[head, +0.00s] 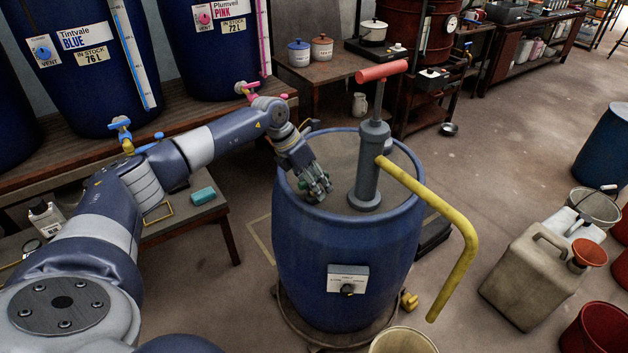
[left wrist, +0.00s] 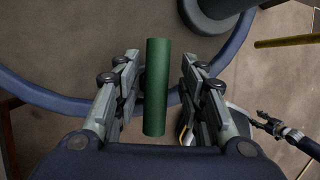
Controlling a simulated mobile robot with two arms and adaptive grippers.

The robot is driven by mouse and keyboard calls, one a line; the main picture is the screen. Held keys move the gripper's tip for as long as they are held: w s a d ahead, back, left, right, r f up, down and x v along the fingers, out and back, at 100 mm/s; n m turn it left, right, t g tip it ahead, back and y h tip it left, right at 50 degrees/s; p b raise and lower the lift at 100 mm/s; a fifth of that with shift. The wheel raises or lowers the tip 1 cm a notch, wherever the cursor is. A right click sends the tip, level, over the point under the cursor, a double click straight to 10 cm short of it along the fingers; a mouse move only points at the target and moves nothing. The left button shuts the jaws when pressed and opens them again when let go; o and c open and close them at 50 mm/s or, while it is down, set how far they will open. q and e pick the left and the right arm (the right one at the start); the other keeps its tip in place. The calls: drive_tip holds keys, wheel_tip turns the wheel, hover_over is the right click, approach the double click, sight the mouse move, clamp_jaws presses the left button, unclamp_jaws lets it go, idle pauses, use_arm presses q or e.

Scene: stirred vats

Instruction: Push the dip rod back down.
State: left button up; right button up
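A green rod-like cylinder (left wrist: 157,87), seemingly the dip rod, shows in the left wrist view between my left gripper's fingers (left wrist: 157,95). A gap shows between the rod and the right-hand finger; the left-hand finger is closer, and I cannot tell whether it touches. In the head view my left gripper (head: 318,187) points down over the left part of the blue drum's top (head: 345,255), and its fingers hide most of the rod there. How far the rod stands up is unclear.
A grey hand pump (head: 368,160) with a red handle (head: 381,71) and yellow spout (head: 455,265) stands on the drum, right of my left gripper. A beige jerrycan (head: 532,270) and buckets stand at the right. A bench with a teal block (head: 203,196) is at the left.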

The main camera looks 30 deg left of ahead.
use_arm(q)
drive_tip(key=shift+a+r, duration=0.1)
drive_tip(key=shift+r, duration=0.05)
drive_tip(key=shift+a+r, duration=0.1)
drive_tip(key=v, duration=1.1)
drive_tip(key=shift+s+r, duration=0.15)
drive_tip(key=shift+r, duration=0.15)
